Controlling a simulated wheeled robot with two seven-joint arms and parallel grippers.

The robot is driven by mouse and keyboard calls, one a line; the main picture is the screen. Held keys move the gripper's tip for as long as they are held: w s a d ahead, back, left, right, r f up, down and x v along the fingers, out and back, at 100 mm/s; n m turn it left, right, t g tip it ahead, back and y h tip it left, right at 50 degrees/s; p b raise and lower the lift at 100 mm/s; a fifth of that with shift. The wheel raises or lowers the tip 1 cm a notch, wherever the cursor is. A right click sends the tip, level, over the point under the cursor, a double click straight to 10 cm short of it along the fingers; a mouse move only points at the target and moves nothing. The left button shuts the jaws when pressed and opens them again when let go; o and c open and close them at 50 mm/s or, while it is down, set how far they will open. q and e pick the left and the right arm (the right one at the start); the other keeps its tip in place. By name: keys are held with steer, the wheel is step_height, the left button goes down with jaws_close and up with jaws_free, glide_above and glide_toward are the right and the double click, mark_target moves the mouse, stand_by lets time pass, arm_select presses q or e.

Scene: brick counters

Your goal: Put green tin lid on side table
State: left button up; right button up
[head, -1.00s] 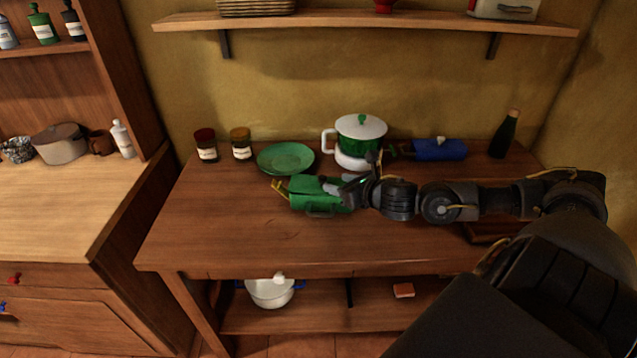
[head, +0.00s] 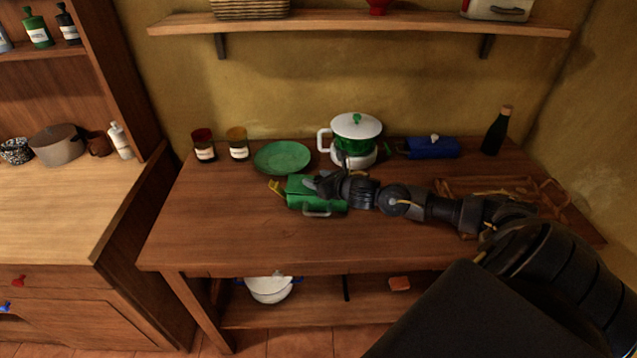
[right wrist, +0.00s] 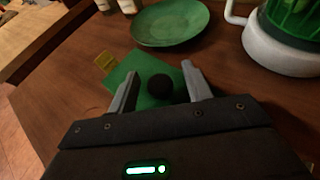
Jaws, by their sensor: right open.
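A green tin (head: 300,186) sits on the wooden table, with a grey handle on its front side and a yellow piece at its left end. In the right wrist view its flat green lid (right wrist: 127,72) has a round black knob (right wrist: 160,86). My right gripper (head: 313,180) is over the tin. In the right wrist view its two fingers (right wrist: 160,70) are open, one on each side of the knob, with gaps visible. The gripper and arm hide part of the lid in the head view. My left gripper is not in view.
A green plate (head: 283,157) and two jars (head: 238,145) stand behind the tin. A green-white pot (head: 355,140), blue dish (head: 432,148) and dark bottle (head: 496,132) stand at the back. A wooden tray (head: 552,192) lies right. The table's left front is clear; a counter (head: 60,215) stands left.

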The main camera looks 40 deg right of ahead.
jaws_close()
stand_by(0.3)
